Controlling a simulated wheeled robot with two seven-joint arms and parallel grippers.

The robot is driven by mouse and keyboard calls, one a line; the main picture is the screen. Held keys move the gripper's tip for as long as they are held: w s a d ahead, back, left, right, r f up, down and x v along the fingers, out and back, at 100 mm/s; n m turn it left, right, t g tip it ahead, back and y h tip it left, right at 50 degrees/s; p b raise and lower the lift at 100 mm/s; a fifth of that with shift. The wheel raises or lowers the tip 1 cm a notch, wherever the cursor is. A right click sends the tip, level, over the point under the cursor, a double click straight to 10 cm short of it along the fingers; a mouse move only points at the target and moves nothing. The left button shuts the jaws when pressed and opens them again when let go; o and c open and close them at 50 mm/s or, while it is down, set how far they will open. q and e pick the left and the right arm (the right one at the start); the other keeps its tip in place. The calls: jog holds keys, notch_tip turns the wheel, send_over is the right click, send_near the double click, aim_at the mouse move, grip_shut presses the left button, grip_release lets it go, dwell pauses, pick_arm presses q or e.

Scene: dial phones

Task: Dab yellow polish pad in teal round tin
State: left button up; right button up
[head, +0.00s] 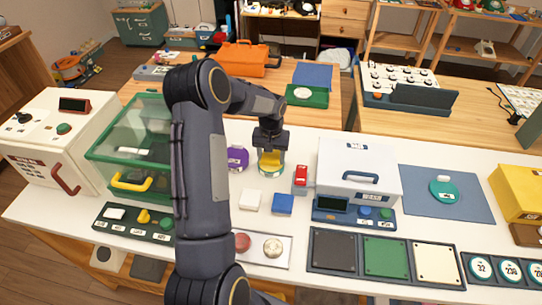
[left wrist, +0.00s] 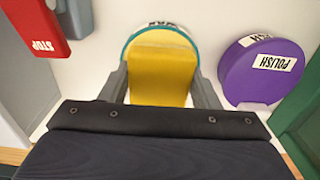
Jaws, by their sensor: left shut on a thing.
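My left gripper (head: 271,150) reaches down over the middle of the white worktop and is shut on the yellow polish pad (head: 270,158). In the left wrist view the pad (left wrist: 160,75) sits between the two fingers and fills most of the gap. The teal round tin (head: 272,173) is directly under the pad. I cannot tell whether the pad touches the tin's contents. My right gripper is not in view.
A purple round tin marked POLISH (left wrist: 264,70) stands close beside the teal tin. A red STOP block (head: 301,175) and a white case (head: 357,165) are to its right. White and blue blocks (head: 283,204) lie in front. A green glass-lidded box (head: 125,150) is at left.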

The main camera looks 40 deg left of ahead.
aim_at(271, 155)
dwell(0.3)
pick_arm(q)
jog(key=shift+r+p, duration=2.05)
jog(key=shift+r, duration=1.45)
jog(key=shift+f, duration=0.1)
